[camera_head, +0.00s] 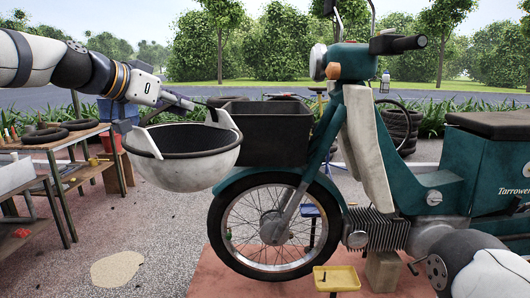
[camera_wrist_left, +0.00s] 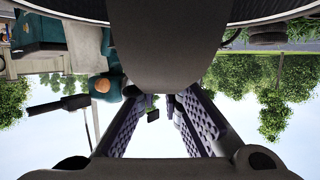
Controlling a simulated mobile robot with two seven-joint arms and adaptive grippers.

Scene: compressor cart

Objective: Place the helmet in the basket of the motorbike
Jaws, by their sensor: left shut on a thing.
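The white helmet (camera_head: 192,172) hangs in the air with its open, dark-lined side up, in front of and left of the motorbike's basket. My left gripper (camera_head: 191,104) is shut on it at its upper edge; the exact contact is hard to see. In the left wrist view, the fingers (camera_wrist_left: 165,122) reach toward a curved dark rim at the top. The basket (camera_head: 268,137) is a dark open box above the front wheel of the teal motorbike (camera_head: 350,62). The helmet hides part of its left side. My right gripper is not in view.
A wooden workbench (camera_head: 62,142) with tyres and small parts stands at left. A yellow tray (camera_head: 337,278) is at the bottom, below the bike. Stacked tyres (camera_head: 399,128) stand behind the bike. Open pavement lies below the helmet.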

